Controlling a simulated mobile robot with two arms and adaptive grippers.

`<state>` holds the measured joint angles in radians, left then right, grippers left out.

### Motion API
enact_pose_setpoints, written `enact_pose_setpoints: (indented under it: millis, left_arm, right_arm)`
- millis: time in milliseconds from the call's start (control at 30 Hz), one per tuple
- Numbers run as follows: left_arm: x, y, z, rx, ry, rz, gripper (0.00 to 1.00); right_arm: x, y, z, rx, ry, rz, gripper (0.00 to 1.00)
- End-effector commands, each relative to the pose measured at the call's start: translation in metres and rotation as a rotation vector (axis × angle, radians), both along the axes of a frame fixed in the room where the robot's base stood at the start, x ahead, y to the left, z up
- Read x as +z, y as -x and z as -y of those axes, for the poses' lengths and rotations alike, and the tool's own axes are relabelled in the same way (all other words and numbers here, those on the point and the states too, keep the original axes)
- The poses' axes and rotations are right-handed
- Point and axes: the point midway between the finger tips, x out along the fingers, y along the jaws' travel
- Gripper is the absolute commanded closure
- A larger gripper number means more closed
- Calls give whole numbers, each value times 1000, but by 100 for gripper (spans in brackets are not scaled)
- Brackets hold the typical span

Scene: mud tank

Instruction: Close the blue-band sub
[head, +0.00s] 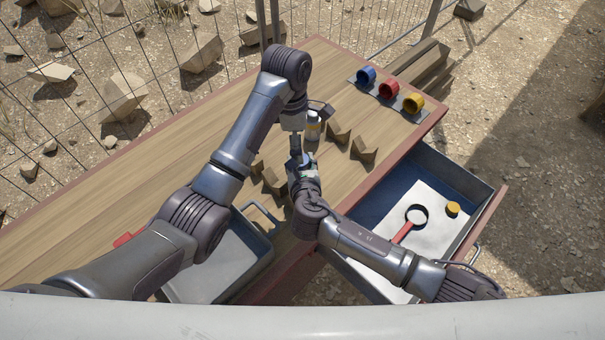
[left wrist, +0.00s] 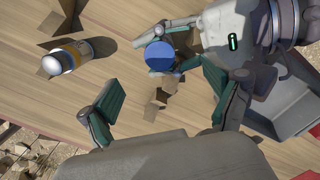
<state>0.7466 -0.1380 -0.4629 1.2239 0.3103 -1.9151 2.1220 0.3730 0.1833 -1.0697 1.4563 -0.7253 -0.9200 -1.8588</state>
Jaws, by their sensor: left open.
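A round blue piece (left wrist: 160,57) shows in the left wrist view, above the wooden table. My right gripper (left wrist: 156,53) has its fingers on either side of it and looks shut on it. My left gripper (left wrist: 160,78) is open, with its fingers spread to either side below the blue piece. In the head view my left gripper (head: 296,150) and right gripper (head: 300,168) come together over the table, and much of the blue piece is hidden there. A blue band on a sub body cannot be made out.
A white cylinder with a yellow-orange band (head: 313,130) is beside the grippers. Wooden notched blocks (head: 364,150) stand nearby. Blue (head: 365,76), red (head: 389,90) and yellow (head: 413,103) cups line the far end. An open drawer (head: 456,173) holds a red-handled ring tool (head: 404,231) and yellow cap (head: 453,209).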

Motion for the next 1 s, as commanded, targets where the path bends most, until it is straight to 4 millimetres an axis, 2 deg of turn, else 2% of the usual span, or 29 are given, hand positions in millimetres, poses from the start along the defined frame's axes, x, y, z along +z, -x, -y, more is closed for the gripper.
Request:
enact_pose_setpoints:
  millis: [33,133,533,733,1000]
  left_arm:
    - [12,0,1,-3,4,3,2]
    - [35,0,-1,-2,4,4,2]
    - [88,-2,-7,-1,-2,8,2]
    - [100,-1,-7,-1,1,3,2]
    - [102,0,-7,-1,2,3,2]
  right_arm:
    - [-9,3,4,-6,7,-17,100]
    - [-9,3,4,-6,7,-17,100]
    - [-9,3,3,-4,8,-17,100]
    - [-9,3,3,-4,8,-17,100]
    - [-9,3,3,-4,8,-17,100]
